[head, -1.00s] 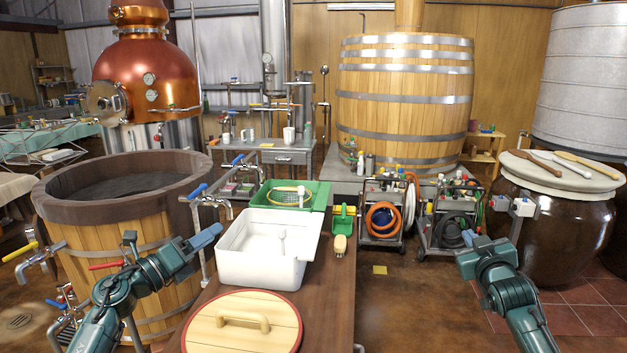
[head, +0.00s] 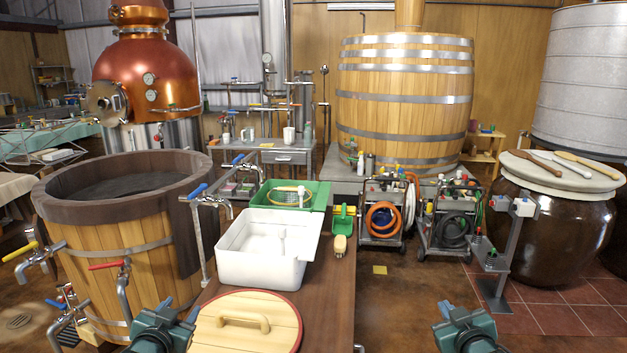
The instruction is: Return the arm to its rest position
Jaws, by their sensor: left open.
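My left gripper (head: 178,309) is at the bottom edge left of centre, beside the round wooden lid (head: 272,320) on the dark table. Its fingers are apart with nothing seen between them. My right gripper (head: 455,310) is at the bottom edge right of centre, over the brown floor and clear of objects. Its fingers are small and foreshortened, so I cannot tell whether they are parted. Most of both arms lies below the frame.
The dark table (head: 328,310) carries a white tub (head: 262,268), a green crate (head: 318,196) and a brush (head: 340,243). A wooden vat (head: 95,262) with taps stands left. A grey stand (head: 512,250) and a large brown jar (head: 565,240) stand right.

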